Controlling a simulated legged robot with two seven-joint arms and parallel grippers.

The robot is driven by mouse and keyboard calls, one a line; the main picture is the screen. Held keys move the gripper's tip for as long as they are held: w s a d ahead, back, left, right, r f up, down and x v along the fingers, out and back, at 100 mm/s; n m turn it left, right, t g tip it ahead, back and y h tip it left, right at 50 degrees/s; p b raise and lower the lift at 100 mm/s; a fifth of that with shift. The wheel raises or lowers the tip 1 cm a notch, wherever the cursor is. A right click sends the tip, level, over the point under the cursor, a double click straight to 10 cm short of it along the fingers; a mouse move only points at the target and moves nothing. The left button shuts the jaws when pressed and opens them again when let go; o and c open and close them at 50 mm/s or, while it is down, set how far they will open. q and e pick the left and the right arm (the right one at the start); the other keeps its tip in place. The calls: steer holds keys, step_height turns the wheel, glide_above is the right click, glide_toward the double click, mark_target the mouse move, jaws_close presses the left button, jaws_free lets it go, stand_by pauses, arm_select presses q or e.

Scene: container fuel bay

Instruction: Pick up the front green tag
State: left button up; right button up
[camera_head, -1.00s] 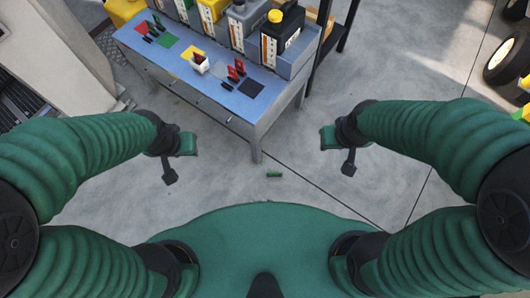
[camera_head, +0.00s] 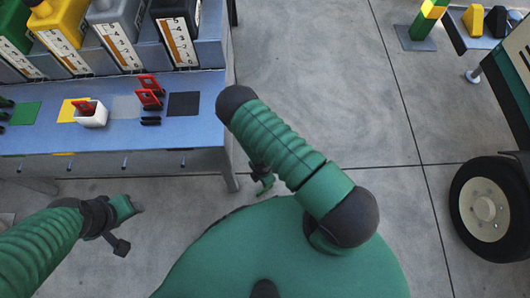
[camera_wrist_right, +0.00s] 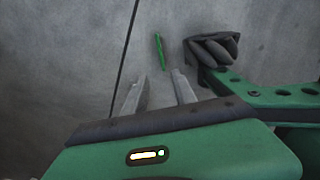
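A slim green tag (camera_wrist_right: 160,51) lies on the grey floor just beyond the fingertips of my right gripper (camera_wrist_right: 158,78) in the right wrist view. The two fingers are apart, with nothing between them. In the head view my right gripper (camera_head: 264,182) hangs low beside the table's front right leg, partly behind my own arm. Dark green pieces (camera_head: 5,103) stand at the left edge of the table. My left gripper (camera_head: 132,208) is in front of the table, away from the tag; its fingers are too small to read.
The blue table (camera_head: 70,140) holds canisters, a white cup (camera_head: 92,115) with a red tag, red tags (camera_head: 149,92) and coloured mats. A wheel (camera_head: 484,208) stands at right, with a second table (camera_head: 478,38) behind it. The floor between is clear.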

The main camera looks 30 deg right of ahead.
step_height(320, 180, down, 11)
steer(key=b, duration=0.5)
steer(key=shift+d+r, duration=0.1)
steer(key=shift+r, duration=0.1)
steer(key=f+b, duration=0.2)
steer(key=d+f+b, duration=0.1)
steer(key=f+b, duration=0.1)
steer(key=f, duration=0.1)
steer(key=shift+s, duration=0.15)
steer(key=shift+r, duration=0.1)
steer(key=shift+c, duration=0.4)
jaws_close()
